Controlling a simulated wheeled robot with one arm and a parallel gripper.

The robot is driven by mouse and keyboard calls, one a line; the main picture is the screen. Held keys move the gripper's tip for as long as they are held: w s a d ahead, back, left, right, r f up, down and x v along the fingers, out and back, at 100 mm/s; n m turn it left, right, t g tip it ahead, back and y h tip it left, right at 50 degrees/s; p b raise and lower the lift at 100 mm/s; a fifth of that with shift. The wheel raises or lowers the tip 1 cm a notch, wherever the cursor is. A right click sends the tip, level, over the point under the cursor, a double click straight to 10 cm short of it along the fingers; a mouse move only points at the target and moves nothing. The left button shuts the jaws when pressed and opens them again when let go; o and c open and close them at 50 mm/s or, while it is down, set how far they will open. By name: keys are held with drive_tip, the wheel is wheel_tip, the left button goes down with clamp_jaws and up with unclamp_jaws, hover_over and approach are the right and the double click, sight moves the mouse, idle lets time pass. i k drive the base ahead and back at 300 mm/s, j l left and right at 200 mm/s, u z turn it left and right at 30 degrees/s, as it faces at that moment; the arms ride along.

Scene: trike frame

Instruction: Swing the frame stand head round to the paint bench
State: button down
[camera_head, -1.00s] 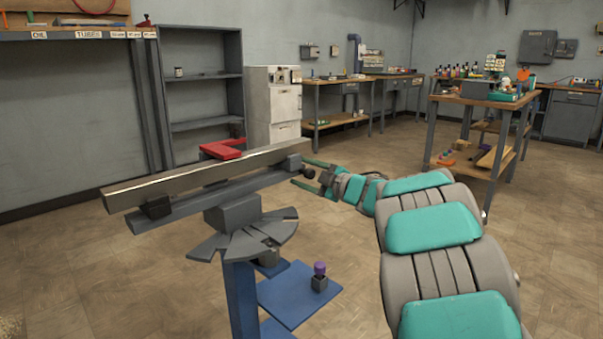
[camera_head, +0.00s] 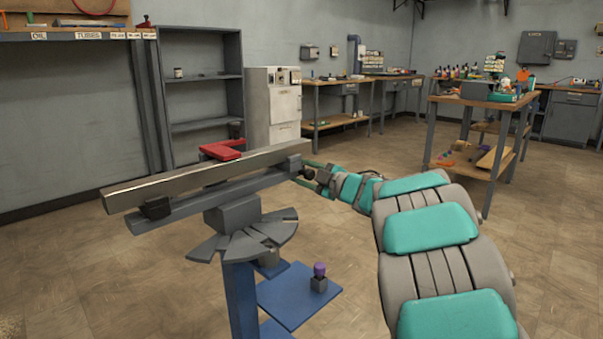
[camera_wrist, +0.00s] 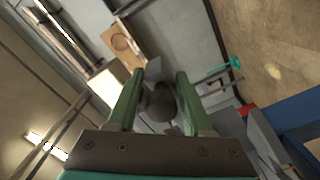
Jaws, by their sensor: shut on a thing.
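The frame stand head (camera_head: 190,205) is a long dark grey beam on a blue post (camera_head: 241,300), with a fan-shaped plate (camera_head: 245,240) under it. A long pale metal bar (camera_head: 205,175) lies along its top, and a red clamp (camera_head: 222,149) sits at its far side. My gripper (camera_head: 312,173) is at the right end of the head. In the wrist view my gripper (camera_wrist: 160,100) has its green fingers on either side of a dark round knob (camera_wrist: 161,103), shut on it. The far side of the knob is hidden.
A blue shelf plate (camera_head: 297,292) with a purple-topped knob (camera_head: 319,270) juts from the post low down. A wooden-topped bench (camera_head: 480,98) stands at right, with a workbench (camera_head: 345,79) along the back wall. The floor at left is clear.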

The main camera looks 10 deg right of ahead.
sight(232, 209)
drive_tip(key=i+l+u, duration=0.1)
drive_tip(key=i+u, duration=0.3)
drive_tip(key=l+u, duration=0.2)
drive_tip(key=u, duration=0.15)
